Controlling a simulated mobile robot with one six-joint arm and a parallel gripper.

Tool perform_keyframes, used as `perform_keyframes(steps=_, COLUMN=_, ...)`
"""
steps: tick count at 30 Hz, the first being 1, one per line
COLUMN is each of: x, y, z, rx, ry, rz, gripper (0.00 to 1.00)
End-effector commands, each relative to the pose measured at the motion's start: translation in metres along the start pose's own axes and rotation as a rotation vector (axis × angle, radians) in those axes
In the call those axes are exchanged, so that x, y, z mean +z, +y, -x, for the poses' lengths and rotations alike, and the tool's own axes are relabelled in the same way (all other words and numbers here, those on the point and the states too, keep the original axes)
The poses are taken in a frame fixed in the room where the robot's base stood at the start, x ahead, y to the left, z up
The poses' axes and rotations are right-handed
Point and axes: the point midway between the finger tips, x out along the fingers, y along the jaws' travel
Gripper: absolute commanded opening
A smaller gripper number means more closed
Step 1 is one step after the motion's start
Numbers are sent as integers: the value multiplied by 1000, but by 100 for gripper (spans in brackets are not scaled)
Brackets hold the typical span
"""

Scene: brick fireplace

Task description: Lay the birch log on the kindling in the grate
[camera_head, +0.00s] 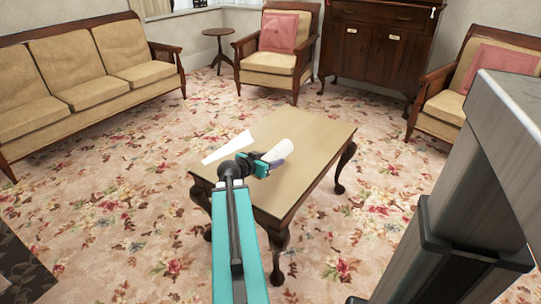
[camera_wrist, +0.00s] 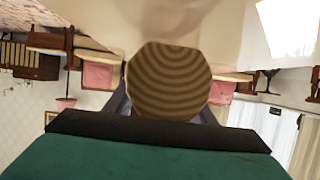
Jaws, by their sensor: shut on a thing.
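The birch log (camera_head: 279,151) is a short, pale, rounded piece at the coffee table (camera_head: 315,148). My gripper (camera_head: 273,163) is shut on it. In the wrist view the log's round, ringed end (camera_wrist: 168,82) fills the middle, with the dark fingers on either side. I cannot tell for certain whether the log touches the tabletop or is held just above it. The grate and the kindling are not in view.
A flat white sheet (camera_head: 228,147) lies at the table's left end. A sofa (camera_head: 85,75), armchairs (camera_head: 275,50) and a dark cabinet (camera_head: 375,45) line the room. Flowered carpet (camera_head: 110,215) is open left of the table. A dark object (camera_head: 20,270) is at lower left.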

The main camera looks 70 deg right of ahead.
Motion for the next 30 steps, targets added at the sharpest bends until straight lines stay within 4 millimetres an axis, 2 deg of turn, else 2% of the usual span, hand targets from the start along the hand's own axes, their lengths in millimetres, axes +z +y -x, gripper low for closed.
perform_keyframes(steps=4, x=2, y=9, z=12, rx=-1, ry=1, rz=0, gripper=10)
perform_keyframes(steps=30, x=-1, y=14, z=19, rx=10, ry=5, rz=0, gripper=10)
